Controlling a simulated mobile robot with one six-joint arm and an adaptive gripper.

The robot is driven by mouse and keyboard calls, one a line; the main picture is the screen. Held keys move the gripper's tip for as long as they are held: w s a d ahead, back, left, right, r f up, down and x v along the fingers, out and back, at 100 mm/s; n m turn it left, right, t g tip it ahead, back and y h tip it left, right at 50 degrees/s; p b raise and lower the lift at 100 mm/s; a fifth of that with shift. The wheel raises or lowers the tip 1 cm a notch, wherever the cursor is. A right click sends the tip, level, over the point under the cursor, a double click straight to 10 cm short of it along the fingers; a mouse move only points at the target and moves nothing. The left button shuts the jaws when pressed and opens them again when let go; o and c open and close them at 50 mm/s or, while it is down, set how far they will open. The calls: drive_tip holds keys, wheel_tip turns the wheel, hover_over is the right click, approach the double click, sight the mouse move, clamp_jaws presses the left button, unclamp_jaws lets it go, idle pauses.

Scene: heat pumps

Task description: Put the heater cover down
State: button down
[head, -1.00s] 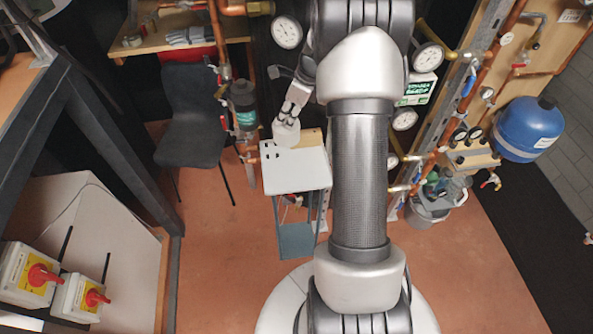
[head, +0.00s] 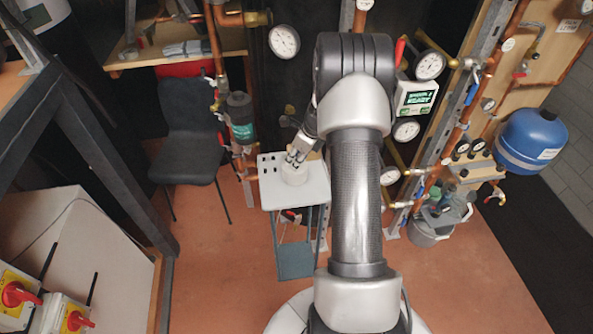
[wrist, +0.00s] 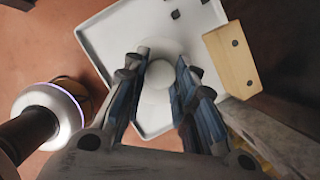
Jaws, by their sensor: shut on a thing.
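The heater cover (head: 294,172) is a small white round piece over the white top of a small stand (head: 314,196). In the wrist view its pale disc (wrist: 158,47) and round knob (wrist: 159,74) show against the white top (wrist: 101,45). My gripper (head: 297,158) is above the cover, its fingers pointing down at it. In the wrist view my gripper (wrist: 158,82) has its fingers on both sides of the knob, shut on it. The cover looks level and very close to the top; I cannot tell whether it touches.
A wooden block (wrist: 231,60) is at the top's edge, right of the gripper in the wrist view. A dark chair (head: 188,130) stands left of the stand. Copper pipes and gauges (head: 284,41) are behind. A blue tank (head: 530,140) is at the right. Red floor is open around the stand.

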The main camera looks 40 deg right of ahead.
wheel_tip(320, 180, down, 4)
drive_tip(key=shift+f+b, duration=0.25)
drive_tip(key=shift+b, duration=0.6)
drive_tip(key=shift+r, duration=0.1)
drive_tip(key=c, duration=1.3)
unclamp_jaws()
